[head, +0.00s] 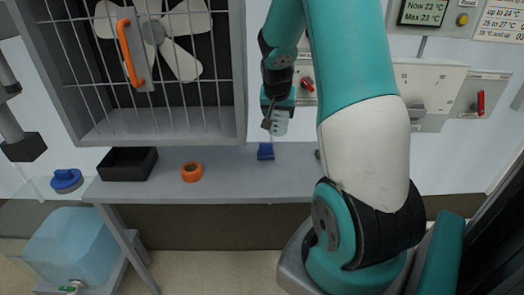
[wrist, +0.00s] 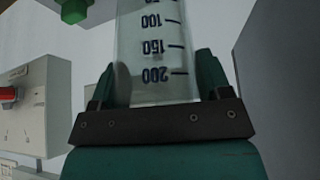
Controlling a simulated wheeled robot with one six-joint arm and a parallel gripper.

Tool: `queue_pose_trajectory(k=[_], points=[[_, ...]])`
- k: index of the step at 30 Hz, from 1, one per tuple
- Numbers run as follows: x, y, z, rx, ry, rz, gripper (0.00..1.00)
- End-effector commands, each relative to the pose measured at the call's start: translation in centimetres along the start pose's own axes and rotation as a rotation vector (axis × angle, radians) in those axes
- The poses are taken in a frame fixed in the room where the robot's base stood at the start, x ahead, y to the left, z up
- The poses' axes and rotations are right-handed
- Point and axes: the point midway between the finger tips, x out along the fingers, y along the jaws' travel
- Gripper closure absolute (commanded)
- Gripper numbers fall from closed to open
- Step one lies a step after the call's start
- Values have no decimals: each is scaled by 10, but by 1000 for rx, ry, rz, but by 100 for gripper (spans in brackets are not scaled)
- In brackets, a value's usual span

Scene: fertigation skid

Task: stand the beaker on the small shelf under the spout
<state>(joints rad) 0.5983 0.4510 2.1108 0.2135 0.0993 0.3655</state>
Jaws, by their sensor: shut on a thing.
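A clear beaker (head: 280,126) with dark volume marks is in my gripper (head: 277,100), in front of the wall above the grey bench. In the wrist view the beaker (wrist: 152,50) stands between the two green fingers of my gripper (wrist: 155,85), which are shut on it. The marks 100, 150 and 200 show, with 200 nearest the gripper. The beaker's far end is cut off by the wrist picture's top edge. I cannot make out the spout or its small shelf for certain in either view.
The grey bench (head: 225,178) carries a black tray (head: 127,164), an orange ring (head: 191,172) and a small blue object (head: 265,152). A caged fan (head: 152,32) is at the upper left. A green part (wrist: 72,10) shows beyond the beaker. A wall panel (head: 432,85) has red handles.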

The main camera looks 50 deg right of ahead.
Motion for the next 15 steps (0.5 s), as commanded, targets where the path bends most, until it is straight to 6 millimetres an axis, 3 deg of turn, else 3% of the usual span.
queue_pose_trajectory(k=[9, 15], points=[[73, 0, 43, -1, -5, 1, 52], [91, 1, 51, 1, 0, 0, 52]])
